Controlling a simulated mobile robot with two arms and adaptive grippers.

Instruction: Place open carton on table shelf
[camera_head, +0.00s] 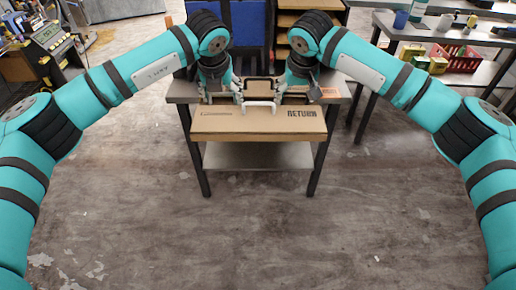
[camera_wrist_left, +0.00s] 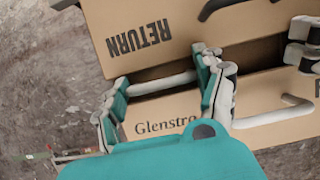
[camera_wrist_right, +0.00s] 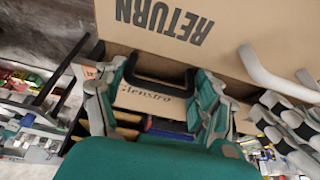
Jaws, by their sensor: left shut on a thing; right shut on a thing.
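A brown cardboard carton (camera_head: 258,125) marked RETURN is at the front of a small metal table (camera_head: 180,90), level with its top. A lower shelf (camera_head: 260,155) of the table shows bare below it. My left gripper (camera_head: 225,97) is at the carton's left and is shut on a white handle, seen in the left wrist view (camera_wrist_left: 160,84). My right gripper (camera_head: 297,97) is at the right and is shut on a black handle, seen in the right wrist view (camera_wrist_right: 160,85). A white handle (camera_head: 260,103) shows between them. My grippers hide part of the carton's top.
A workbench (camera_head: 440,35) with a red crate (camera_head: 455,57) and small items stands at the right. Blue bins (camera_head: 245,22) and a wooden rack (camera_head: 290,18) stand behind the table. Machinery (camera_head: 45,50) is at the far left. The concrete floor in front is clear.

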